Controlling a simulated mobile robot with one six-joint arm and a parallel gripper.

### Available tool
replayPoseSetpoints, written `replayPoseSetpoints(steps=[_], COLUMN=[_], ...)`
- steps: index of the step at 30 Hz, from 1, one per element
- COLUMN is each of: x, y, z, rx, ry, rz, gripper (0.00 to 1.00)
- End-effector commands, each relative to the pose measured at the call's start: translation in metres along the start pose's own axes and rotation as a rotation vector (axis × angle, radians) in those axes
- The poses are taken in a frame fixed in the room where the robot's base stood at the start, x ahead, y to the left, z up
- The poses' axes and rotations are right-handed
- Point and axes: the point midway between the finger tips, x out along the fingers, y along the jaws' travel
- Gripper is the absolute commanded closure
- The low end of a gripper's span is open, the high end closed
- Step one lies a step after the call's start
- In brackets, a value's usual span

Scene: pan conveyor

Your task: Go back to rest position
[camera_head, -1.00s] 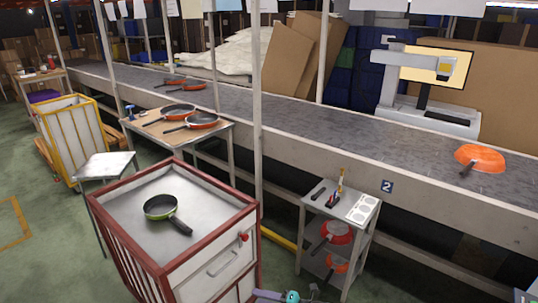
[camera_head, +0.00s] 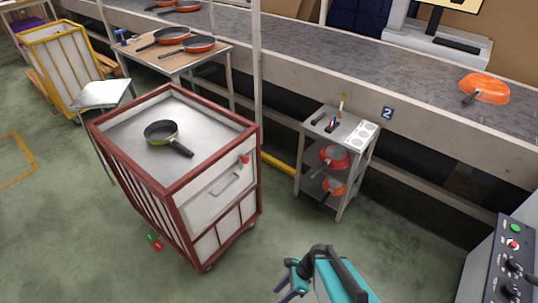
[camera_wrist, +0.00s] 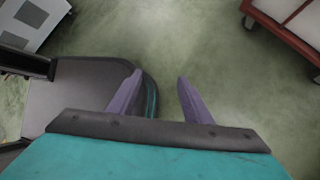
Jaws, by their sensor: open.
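My gripper (camera_head: 287,288) shows at the bottom of the head view, in front of the red-framed cart and above the green floor. In the wrist view its two purple fingers (camera_wrist: 158,98) stand apart with nothing between them. Part of my own body shows beside them there. A green frying pan (camera_head: 163,134) lies on top of the red-framed cart (camera_head: 215,150), clear of my gripper.
A small grey shelf (camera_head: 350,158) holds red pans on its lower levels. An orange pan (camera_head: 488,88) lies on the conveyor (camera_head: 330,55). A control panel (camera_head: 505,262) stands at the right. The floor (camera_head: 400,240) between shelf and panel is clear.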

Motion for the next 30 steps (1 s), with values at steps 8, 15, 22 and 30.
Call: replayPoseSetpoints(steps=[8, 15, 22, 30], x=[-0.003, -0.015, -0.031, -0.041], y=[0.034, 0.052, 0.061, 0.066], z=[-0.049, -0.085, -0.112, -0.128], rx=[-0.409, -0.751, -1.062, -1.365], ry=[0.18, 0.29, 0.348, 0.335], rz=[0.124, 0.262, 0.407, 0.539], gripper=[0.55, 0.55, 0.55, 0.55])
